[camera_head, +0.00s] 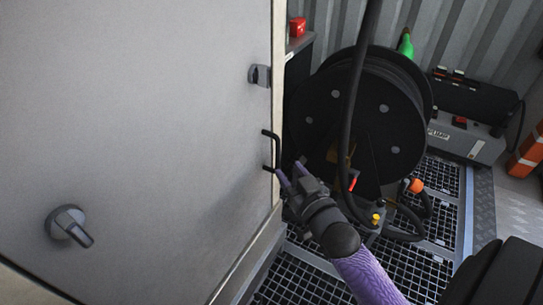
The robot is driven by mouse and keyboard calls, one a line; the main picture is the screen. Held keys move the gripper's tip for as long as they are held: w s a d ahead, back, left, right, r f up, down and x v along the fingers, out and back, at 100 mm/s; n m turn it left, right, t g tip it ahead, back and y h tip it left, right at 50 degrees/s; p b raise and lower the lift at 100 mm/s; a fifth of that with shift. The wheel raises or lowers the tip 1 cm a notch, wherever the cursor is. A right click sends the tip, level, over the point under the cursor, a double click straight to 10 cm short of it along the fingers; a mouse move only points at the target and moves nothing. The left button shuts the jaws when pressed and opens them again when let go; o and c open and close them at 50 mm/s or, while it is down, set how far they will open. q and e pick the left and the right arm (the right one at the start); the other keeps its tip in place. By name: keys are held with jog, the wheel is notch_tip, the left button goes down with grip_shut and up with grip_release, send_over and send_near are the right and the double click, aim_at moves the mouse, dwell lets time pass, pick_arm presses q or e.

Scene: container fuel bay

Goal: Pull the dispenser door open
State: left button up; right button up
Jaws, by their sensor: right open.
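The dispenser door (150,120) is a large pale grey panel filling the left of the head view. It looks shut against its frame. A black bar handle (277,150) stands on its right edge, and a grey knob (68,226) sits low on the left. My right gripper (290,177) comes up from the bottom right on a purple arm. Its open fingers are just below and right of the handle; I cannot tell whether they touch it. My left gripper is not in view.
A grey latch (260,75) is higher on the door edge. A large black hose reel (365,120) stands close right of my right gripper, with a black hose (358,80) hanging in front. A pump box (465,136) is at the far right. The floor is metal grating (290,278).

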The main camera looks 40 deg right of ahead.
aim_at(279, 157)
jog(key=w, duration=0.1)
jog(key=w+b, duration=0.1)
jog(key=w, duration=0.1)
jog(key=w+d+b, duration=0.1)
jog(key=w, duration=0.1)
jog(key=shift+w+f, duration=0.15)
jog(key=shift+f, duration=0.15)
jog(key=shift+w+d+r+b, duration=0.15)
jog(key=shift+w+b, duration=0.2)
jog(key=shift+w, duration=0.15)
jog(key=shift+r, duration=0.1)
jog(key=c, duration=0.5)
grip_shut()
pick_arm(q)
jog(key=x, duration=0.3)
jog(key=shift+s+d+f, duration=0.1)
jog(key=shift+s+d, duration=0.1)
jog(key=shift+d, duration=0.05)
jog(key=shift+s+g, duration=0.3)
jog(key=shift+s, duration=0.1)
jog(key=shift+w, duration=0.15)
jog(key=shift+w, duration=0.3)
